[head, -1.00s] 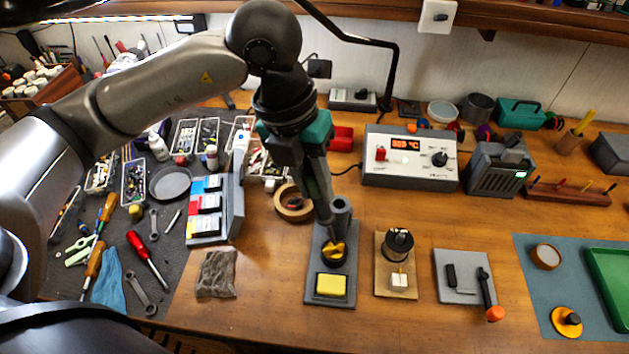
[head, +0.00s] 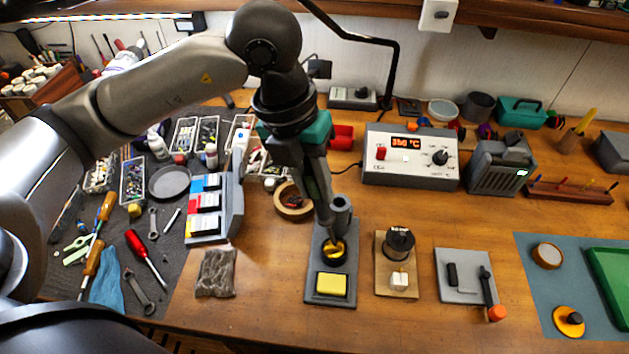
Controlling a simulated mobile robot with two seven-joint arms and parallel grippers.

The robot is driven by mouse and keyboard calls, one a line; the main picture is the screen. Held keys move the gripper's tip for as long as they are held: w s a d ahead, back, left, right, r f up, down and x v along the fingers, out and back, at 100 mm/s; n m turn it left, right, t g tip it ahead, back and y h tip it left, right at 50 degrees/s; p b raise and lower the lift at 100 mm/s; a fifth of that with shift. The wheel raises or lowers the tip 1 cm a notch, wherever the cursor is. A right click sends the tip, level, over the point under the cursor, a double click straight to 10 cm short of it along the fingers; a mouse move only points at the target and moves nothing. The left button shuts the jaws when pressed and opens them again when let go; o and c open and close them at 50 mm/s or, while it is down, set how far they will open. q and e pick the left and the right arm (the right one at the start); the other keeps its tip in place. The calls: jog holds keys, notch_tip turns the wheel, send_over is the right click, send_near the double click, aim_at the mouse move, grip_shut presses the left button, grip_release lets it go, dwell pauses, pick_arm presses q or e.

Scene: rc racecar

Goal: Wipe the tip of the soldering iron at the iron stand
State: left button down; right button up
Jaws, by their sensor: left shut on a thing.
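The iron stand (head: 318,293) is a dark grey base on the wooden bench. It bears a yellow sponge (head: 332,284) at the front, a cup of yellow-gold brass wool (head: 334,250) behind it, and a grey holder tube (head: 342,208) at the back. My left gripper (head: 318,192) points down over the stand, just left of the tube. It is shut on the soldering iron, a dark slim shape largely merged with the fingers. The iron's lower end reaches the brass wool; its tip is hidden there. My right gripper is not in view.
The soldering station (head: 410,158) has a lit red display behind the stand. A solder spool (head: 399,240) on a wooden base stands to the right, then a grey plate (head: 465,277) with an orange-ended tool. A brown pouch (head: 216,272) lies left; a tape roll (head: 292,203) lies behind.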

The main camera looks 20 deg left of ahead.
pick_arm(q)
jog(key=shift+f, duration=0.3)
dwell(0.4)
jog(key=shift+b, duration=0.6)
dwell(1.6)
dwell(0.6)
